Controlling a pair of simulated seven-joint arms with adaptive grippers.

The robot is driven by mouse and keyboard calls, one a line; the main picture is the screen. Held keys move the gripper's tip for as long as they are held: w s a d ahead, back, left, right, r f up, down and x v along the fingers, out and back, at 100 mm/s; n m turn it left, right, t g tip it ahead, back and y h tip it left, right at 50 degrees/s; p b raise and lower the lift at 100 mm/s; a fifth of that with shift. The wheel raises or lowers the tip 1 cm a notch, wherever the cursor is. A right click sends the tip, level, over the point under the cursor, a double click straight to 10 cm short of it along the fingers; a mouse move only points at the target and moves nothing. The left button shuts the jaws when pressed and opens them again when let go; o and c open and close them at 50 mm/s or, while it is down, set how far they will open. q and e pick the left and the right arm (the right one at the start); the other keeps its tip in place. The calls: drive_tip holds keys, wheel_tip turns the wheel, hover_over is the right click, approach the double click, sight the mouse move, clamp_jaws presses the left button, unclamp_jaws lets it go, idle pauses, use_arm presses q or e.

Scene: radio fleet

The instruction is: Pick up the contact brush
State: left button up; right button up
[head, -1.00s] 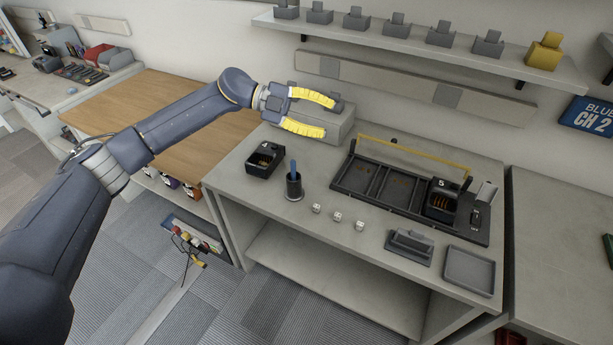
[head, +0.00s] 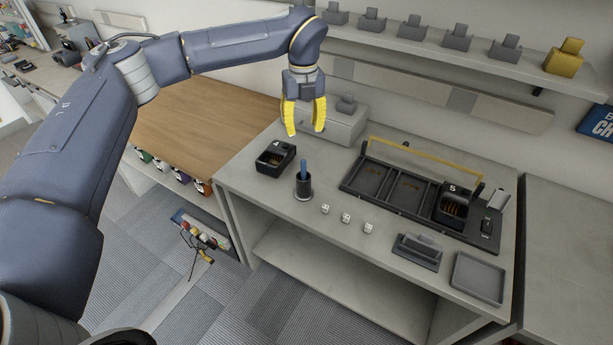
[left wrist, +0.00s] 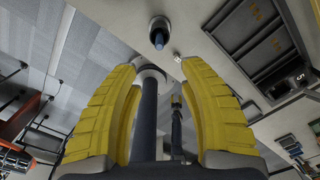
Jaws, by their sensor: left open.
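The contact brush (head: 303,168) shows as a blue handle standing upright in a dark round cup (head: 304,189) on the grey workbench; its lower end is hidden in the cup. My left gripper (head: 305,130) points down with its yellow fingers open and empty. In the head view it appears above and behind the brush, apart from it. In the left wrist view the brush (left wrist: 158,43) and cup (left wrist: 160,27) lie beyond the open fingertips, near the top middle.
A charger marked 4 (head: 276,157) stands just left of the cup. Small white cubes (head: 346,217) lie to its right. A dark tray with a yellow handle (head: 425,157) holds unit 5 (head: 455,205). A grey box (head: 345,125) stands behind. The front bench edge is near.

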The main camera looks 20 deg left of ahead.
sight(303, 170)
use_arm(q)
wheel_tip(303, 170, down, 11)
drive_tip(key=shift+f, duration=0.1)
drive_tip(key=shift+s+f, duration=0.15)
drive_tip(key=shift+f, duration=2.5)
drive_tip(key=shift+c, duration=0.4)
clamp_jaws()
